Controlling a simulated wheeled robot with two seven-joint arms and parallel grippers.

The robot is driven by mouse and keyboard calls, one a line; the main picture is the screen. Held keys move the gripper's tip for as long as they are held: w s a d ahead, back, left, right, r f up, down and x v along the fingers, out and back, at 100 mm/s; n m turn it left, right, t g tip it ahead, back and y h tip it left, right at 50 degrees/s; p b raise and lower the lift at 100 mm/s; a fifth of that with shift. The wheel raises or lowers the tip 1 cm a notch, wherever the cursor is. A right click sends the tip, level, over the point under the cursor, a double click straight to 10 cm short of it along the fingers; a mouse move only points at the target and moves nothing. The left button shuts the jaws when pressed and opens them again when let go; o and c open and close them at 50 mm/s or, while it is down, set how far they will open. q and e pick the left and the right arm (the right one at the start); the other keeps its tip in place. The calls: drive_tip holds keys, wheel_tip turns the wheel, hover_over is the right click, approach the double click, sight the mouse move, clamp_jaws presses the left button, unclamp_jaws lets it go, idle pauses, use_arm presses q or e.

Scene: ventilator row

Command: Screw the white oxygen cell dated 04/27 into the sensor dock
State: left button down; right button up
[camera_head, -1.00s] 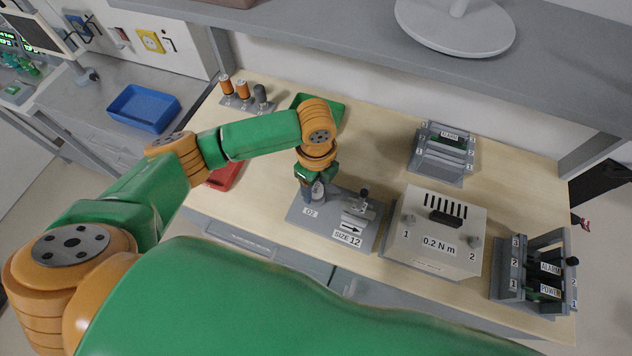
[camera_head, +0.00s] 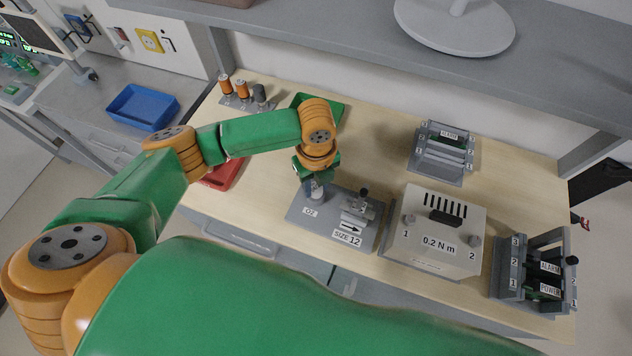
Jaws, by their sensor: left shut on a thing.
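The sensor dock is on a grey plate (camera_head: 337,220) marked "O2" and "SIZE 12", near the front edge of the wooden bench. My left gripper (camera_head: 316,190) points down over the "O2" side of this plate. It is shut on a small white cell (camera_head: 317,194), which stands roughly upright at the dock. The gripper hides part of the cell and the seat below it. I cannot read a date on the cell, nor tell how far it is threaded. My right gripper is not in view.
A grey box (camera_head: 438,228) marked "0.2 N m" stands right of the plate. Card racks (camera_head: 442,153) (camera_head: 536,272) stand behind and at far right. A green tray (camera_head: 333,107) and a red tray (camera_head: 222,174) lie near my left arm. A blue bin (camera_head: 144,107) is at left.

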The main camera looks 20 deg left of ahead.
use_arm(q)
drive_tip(key=shift+m, duration=0.3)
drive_tip(key=m, duration=0.6)
drive_tip(key=m, duration=0.6)
drive_tip(key=c, duration=0.6)
unclamp_jaws()
drive_tip(key=shift+c, duration=0.2)
